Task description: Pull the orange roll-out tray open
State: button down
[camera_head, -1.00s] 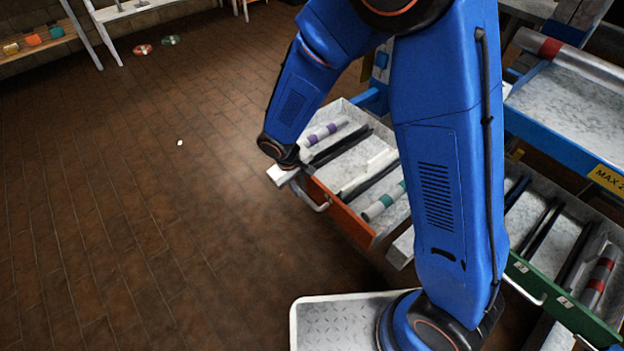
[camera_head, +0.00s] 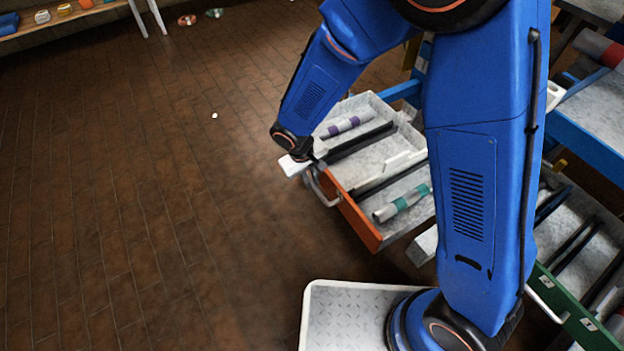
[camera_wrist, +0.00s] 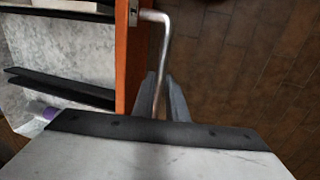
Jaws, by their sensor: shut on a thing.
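The orange roll-out tray (camera_head: 358,215) stands pulled out from the blue rack in the head view, its grey inside showing. Its orange front also shows in the wrist view (camera_wrist: 130,70). A metal bar handle (camera_wrist: 162,40) is fixed to that front. My gripper (camera_wrist: 162,95) is shut on the handle, with one dark finger on each side of the bar. In the head view my gripper (camera_head: 308,168) is at the far end of the tray front, partly hidden by my wrist. My arm hides part of the tray's right side.
The tray holds a roll with purple bands (camera_head: 346,125), a roll with green bands (camera_head: 402,203) and black dividers. A green-fronted tray (camera_head: 562,310) is open at the lower right.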

jog(key=c, duration=1.8)
grip_release()
jog(key=shift+o, duration=0.2)
notch_tip(320, 180, up, 17)
jog(key=s+a, duration=0.2)
jog(key=shift+a, duration=0.4)
jog(key=d+r+m, duration=0.1)
jog(key=d+r, duration=0.3)
jog(key=d, duration=0.3)
jog(key=s+d+r+m+t+y, duration=0.1)
jog(key=d+r, duration=0.2)
jog(key=d, duration=0.4)
jog(key=d+r+m, duration=0.1)
jog(key=d+r, duration=0.3)
jog(key=d, duration=0.3)
jog(key=s+d+r+m+t, duration=0.2)
jog(key=s+d+m, duration=0.2)
jog(key=s+d, duration=1)
jog(key=shift+s+d+r+t+y, duration=0.15)
jog(key=shift+d+r+t+y, duration=0.2)
jog(key=shift+d, duration=0.65)
